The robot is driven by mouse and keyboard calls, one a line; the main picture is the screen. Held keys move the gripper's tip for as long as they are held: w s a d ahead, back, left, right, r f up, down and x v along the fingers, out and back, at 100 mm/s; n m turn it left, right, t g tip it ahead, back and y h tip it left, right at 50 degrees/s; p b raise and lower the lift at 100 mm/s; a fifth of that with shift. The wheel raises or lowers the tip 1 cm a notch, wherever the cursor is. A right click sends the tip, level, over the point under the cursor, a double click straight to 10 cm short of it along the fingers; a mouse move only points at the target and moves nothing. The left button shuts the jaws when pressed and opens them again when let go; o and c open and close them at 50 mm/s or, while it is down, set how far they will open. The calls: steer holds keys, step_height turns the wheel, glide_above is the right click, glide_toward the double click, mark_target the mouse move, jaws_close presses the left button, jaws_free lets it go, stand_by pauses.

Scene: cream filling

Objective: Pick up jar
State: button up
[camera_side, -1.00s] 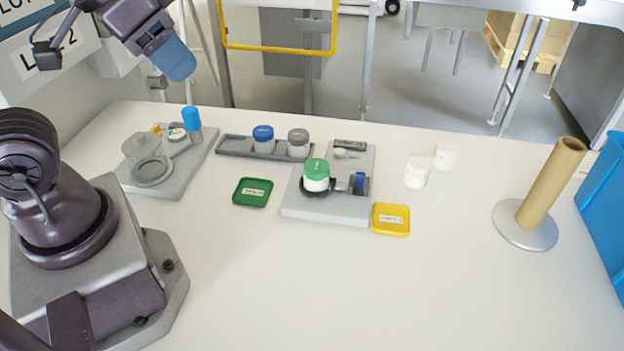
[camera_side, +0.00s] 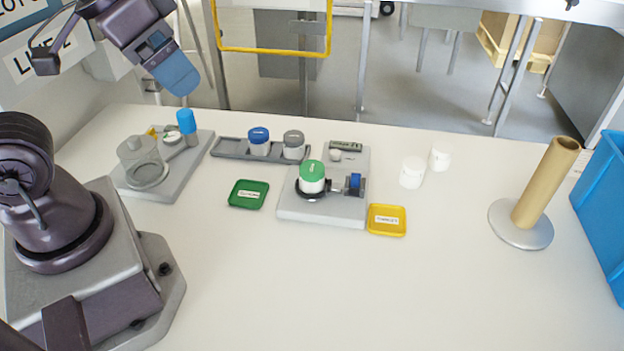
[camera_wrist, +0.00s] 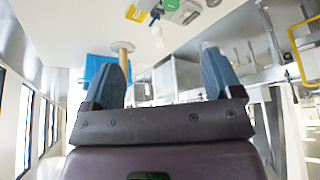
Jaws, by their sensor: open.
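A white jar with a green lid (camera_side: 312,177) stands upright in a dark round holder on a grey fixture plate (camera_side: 300,211). A jar with a blue lid (camera_side: 259,142) and a jar with a grey lid (camera_side: 293,145) stand in a long grey tray (camera_side: 226,148). Two plain white jars (camera_side: 412,173) stand on the bare table to the right. The pictures do not settle which jar is meant. My gripper (camera_side: 177,76) is raised at the upper left, away from all jars. In the wrist view my gripper (camera_wrist: 163,80) has its blue fingers wide apart with nothing between them.
A grey plate with a clear dome (camera_side: 140,158) and a blue-capped tube (camera_side: 187,124) is at left. Green (camera_side: 248,194) and yellow (camera_side: 386,220) trays lie near the fixture. A tan post (camera_side: 545,185) and blue bin (camera_side: 603,205) are at right. The front table is clear.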

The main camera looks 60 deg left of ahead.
step_height(320, 180, down, 5)
steer(key=d+m+g, duration=0.2)
steer(key=g, duration=0.1)
steer(key=m+t+y, duration=1.2)
steer(key=m, duration=1.5)
glide_toward(305, 177)
steer(key=s+a, duration=0.1)
steer(key=a, duration=0.1)
steer(key=s+a+r, duration=0.1)
steer(key=s+a, duration=0.2)
steer(key=a, duration=0.2)
steer(key=shift+s+r, duration=0.2)
steer(key=shift+s, duration=0.15)
steer(key=d+h, duration=0.1)
steer(key=w+d+m+t+h, duration=0.1)
steer(key=h, duration=0.1)
steer(key=w+d+f+m+t+h, duration=0.1)
steer(key=shift+w+d+h, duration=0.25)
steer(key=shift+d+h, duration=0.15)
steer(key=shift+w, duration=0.3)
steer(key=x, duration=0.7)
steer(key=shift+w+r, duration=0.1)
steer(key=shift+r, duration=0.05)
steer(key=shift+d+x, duration=0.15)
steer(key=shift+x, duration=1.15)
steer(key=shift+d+x, duration=0.2)
steer(key=shift+x, duration=1.1)
steer(key=shift+w, duration=0.15)
steer(key=c, duration=1.1)
steer(key=shift+o, duration=0.2)
